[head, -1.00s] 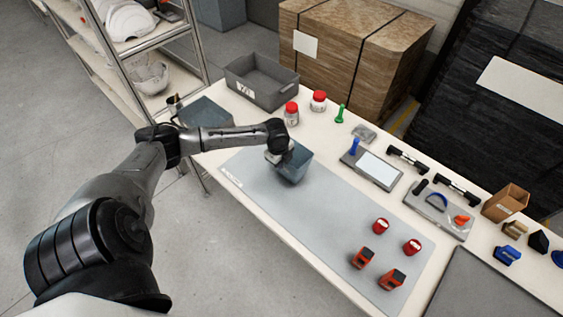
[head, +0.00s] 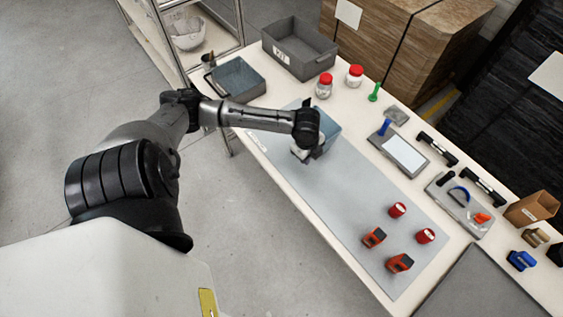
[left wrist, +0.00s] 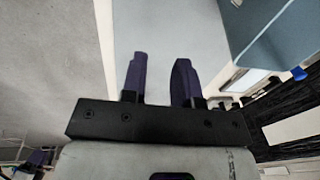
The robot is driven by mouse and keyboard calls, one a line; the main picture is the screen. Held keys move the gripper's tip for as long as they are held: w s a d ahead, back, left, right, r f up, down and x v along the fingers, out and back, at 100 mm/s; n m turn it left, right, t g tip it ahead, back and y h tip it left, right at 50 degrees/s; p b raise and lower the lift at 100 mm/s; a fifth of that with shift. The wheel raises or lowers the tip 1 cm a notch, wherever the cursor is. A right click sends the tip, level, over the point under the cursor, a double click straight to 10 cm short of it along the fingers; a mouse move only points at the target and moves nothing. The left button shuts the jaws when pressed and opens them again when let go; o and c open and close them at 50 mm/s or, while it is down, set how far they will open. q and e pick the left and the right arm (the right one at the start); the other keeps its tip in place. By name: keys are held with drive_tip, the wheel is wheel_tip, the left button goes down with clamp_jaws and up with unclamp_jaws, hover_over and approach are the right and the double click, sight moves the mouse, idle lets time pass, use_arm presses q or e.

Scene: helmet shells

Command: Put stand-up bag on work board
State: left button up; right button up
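The stand-up bag (head: 329,127) is a blue-grey, open-topped pouch. It stands on the far left part of the grey work board (head: 330,195), partly hidden behind my left wrist in the head view. In the left wrist view the bag (left wrist: 275,30) fills the upper right, beside the fingers and not between them. My left gripper (head: 302,155) is on the near side of the bag, low over the board. In the left wrist view its two purple fingers (left wrist: 160,82) are apart with only the grey board between them. My right gripper is not in view.
Two red-capped jars (head: 325,86) and a grey bin (head: 300,48) stand behind the bag. Red cans (head: 397,210) and orange items (head: 374,237) sit on the board's right part. The board's middle is clear.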

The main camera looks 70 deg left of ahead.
use_arm(q)
drive_tip(key=s+d+f+n+t+h, duration=0.15)
drive_tip(key=s+d, duration=0.25)
drive_tip(key=d, duration=0.4)
drive_tip(key=s+d+f+n+g, duration=0.1)
drive_tip(key=s+d+f+n, duration=0.15)
drive_tip(key=s+d, duration=0.35)
drive_tip(key=s+d+r+n+t+y, duration=0.1)
drive_tip(key=s+d+r+n, duration=0.2)
drive_tip(key=s+d+n, duration=0.3)
drive_tip(key=shift+s+r+n, duration=0.4)
drive_tip(key=shift+s+n, duration=0.25)
drive_tip(key=shift+n, duration=0.25)
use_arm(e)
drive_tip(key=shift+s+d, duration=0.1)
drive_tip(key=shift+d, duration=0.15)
use_arm(q)
drive_tip(key=shift+t+y, duration=0.25)
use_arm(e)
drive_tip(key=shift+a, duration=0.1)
